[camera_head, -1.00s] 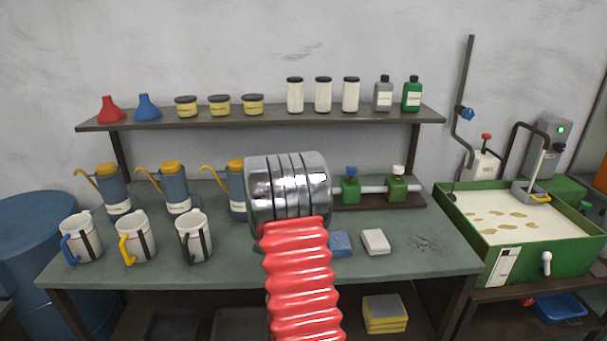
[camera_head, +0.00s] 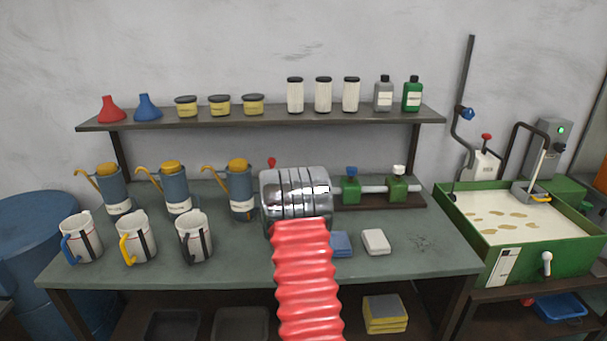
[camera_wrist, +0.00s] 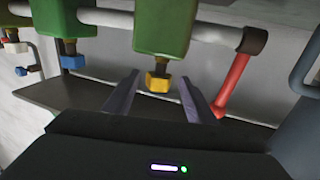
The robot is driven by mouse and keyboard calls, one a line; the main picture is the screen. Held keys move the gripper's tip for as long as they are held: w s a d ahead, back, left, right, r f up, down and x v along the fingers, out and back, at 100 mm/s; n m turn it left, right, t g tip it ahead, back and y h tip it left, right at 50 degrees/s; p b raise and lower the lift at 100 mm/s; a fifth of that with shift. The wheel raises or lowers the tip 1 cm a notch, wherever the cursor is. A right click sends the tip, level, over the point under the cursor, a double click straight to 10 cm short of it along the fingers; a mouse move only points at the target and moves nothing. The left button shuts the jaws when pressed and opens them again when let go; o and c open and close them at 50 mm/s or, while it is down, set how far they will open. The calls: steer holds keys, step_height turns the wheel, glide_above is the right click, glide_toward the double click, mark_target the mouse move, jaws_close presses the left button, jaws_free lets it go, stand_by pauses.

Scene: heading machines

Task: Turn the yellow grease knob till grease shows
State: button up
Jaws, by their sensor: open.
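The yellow grease knob (camera_wrist: 158,82) shows in the wrist view on a short stem from a green block (camera_wrist: 165,28). My gripper (camera_wrist: 160,92) is open, with one finger on each side of the knob and visible gaps between. No grease shows on the visible parts. In the head view my arm hides the yellow knob and my gripper. The rest of the grease unit shows there to the right of my arm, with a blue knob (camera_head: 351,171) and a white knob (camera_head: 398,169) on green blocks (camera_head: 396,188) along a grey pipe.
A red lever (camera_wrist: 234,86) hangs from the pipe end, right of my fingers in the wrist view. Oil cans (camera_head: 240,190) and mugs (camera_head: 194,237) stand left on the bench. A blue cloth (camera_head: 341,243) and white block (camera_head: 376,242) lie in front. A shelf (camera_head: 262,118) runs above.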

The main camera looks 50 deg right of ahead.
steer(key=shift+x, duration=1.9)
